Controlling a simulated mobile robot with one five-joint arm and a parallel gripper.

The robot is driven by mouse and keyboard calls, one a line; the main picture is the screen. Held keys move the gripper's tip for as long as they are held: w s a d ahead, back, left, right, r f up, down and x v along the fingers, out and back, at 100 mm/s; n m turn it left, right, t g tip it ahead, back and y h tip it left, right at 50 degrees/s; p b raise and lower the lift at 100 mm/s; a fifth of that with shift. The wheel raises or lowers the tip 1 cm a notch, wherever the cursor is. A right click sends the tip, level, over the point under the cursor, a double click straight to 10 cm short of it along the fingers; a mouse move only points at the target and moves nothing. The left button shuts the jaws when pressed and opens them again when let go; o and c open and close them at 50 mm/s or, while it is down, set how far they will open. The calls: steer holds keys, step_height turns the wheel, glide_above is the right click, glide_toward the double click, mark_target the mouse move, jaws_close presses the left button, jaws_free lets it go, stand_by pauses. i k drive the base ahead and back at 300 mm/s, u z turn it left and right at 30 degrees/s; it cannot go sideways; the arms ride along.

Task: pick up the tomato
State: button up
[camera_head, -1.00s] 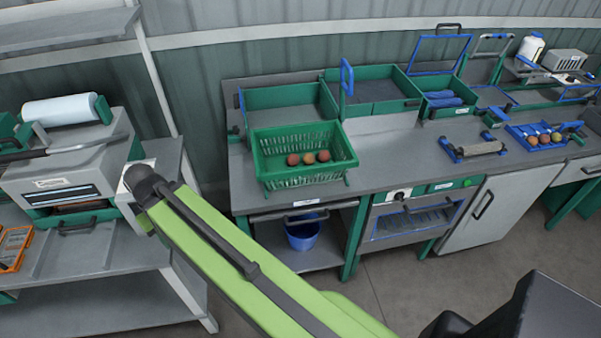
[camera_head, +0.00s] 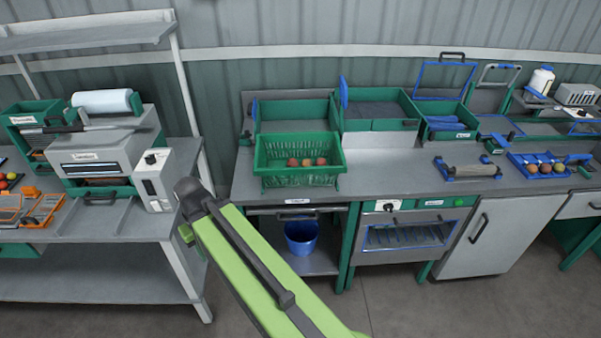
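Three red-orange tomatoes (camera_head: 306,162) lie in a row in a green slatted basket (camera_head: 300,180) on the grey bench. Small red and yellow round things (camera_head: 6,181) show at the far left edge, too small to tell. My green arm reaches up from the bottom and ends in a dark joint left of the basket. My gripper is not visible, so I cannot see whether it holds anything.
A grey bench (camera_head: 390,178) carries green bins (camera_head: 375,125) behind the basket and a roller (camera_head: 470,170) to its right. A blue bucket (camera_head: 301,238) stands on the shelf below. A machine (camera_head: 100,160) stands on the left bench. Grey floor is clear in front.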

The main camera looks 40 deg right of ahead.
mark_target(306, 163)
steer(key=z, duration=0.1)
steer(key=i, duration=0.9)
steer(key=u, duration=0.25)
steer(key=k, duration=0.7)
steer(key=z, duration=0.25)
steer(key=i, duration=1.2)
steer(key=u, duration=0.1)
